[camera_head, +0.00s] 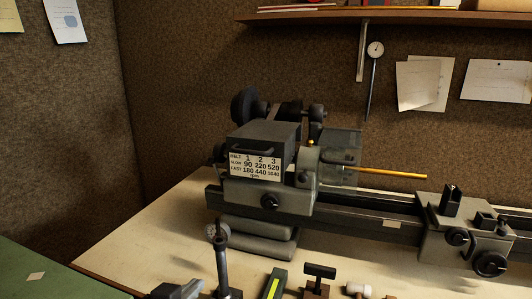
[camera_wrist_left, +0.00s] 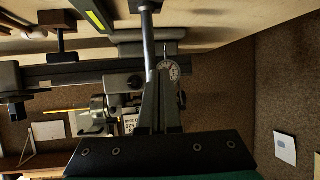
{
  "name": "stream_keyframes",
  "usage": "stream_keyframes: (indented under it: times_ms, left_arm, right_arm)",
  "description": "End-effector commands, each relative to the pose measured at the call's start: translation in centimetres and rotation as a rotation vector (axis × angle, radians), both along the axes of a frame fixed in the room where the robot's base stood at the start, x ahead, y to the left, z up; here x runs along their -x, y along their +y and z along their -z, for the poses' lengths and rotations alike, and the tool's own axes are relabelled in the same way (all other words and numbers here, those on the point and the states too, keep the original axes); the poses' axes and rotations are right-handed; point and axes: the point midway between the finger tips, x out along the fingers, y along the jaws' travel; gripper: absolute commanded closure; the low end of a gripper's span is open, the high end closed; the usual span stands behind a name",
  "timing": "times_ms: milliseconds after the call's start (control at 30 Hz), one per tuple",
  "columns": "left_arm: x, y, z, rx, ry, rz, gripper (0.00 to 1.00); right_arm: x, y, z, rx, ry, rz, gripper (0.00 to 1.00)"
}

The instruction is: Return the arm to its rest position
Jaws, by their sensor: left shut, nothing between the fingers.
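My left gripper (camera_head: 190,286) shows at the bottom edge of the head view, just left of a dark upright post (camera_head: 222,262). In the left wrist view its fingers (camera_wrist_left: 162,78) are together with nothing between them. That view is upside down, and a round dial gauge (camera_wrist_left: 171,70) shows near the fingertips. Most of my left arm is out of the head view. My right gripper is in neither view.
A grey lathe (camera_head: 270,195) with a long bed stands on the pale bench (camera_head: 150,240). A yellow rod (camera_head: 385,172) sticks out from it. Several tools, including a white-headed mallet (camera_head: 358,289), are along the front. A green surface (camera_head: 45,265) is at left.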

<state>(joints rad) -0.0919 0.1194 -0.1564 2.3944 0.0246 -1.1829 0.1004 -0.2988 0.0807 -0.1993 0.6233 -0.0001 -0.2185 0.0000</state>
Motion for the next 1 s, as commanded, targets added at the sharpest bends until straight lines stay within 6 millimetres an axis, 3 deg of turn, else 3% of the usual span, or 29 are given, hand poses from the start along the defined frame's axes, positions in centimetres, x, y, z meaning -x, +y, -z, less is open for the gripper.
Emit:
stream_keyframes:
  times_ms: [33,200,400,533,767,1000]
  left_arm:
    - [2.3,0.4,3.1,-0.021,0.103,-0.003,1.0]
    - [9.7,1.6,10.5,-0.083,0.396,-0.003,1.0]
    - [17.6,2.6,15.3,-0.135,0.66,0.006,1.0]
    - [22.2,3.2,17.2,-0.161,0.802,0.017,1.0]
    - [20.6,2.9,22.7,-0.16,0.813,0.02,1.0]
    - [20.8,2.8,30.4,-0.164,0.847,0.029,1.0]
  right_arm:
    - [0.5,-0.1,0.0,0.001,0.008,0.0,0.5]
    - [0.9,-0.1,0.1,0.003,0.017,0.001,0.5]
    - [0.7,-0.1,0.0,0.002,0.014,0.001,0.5]
    - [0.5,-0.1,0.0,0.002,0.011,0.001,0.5]
    - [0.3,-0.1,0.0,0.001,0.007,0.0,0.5]
    - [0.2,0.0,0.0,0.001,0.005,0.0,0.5]
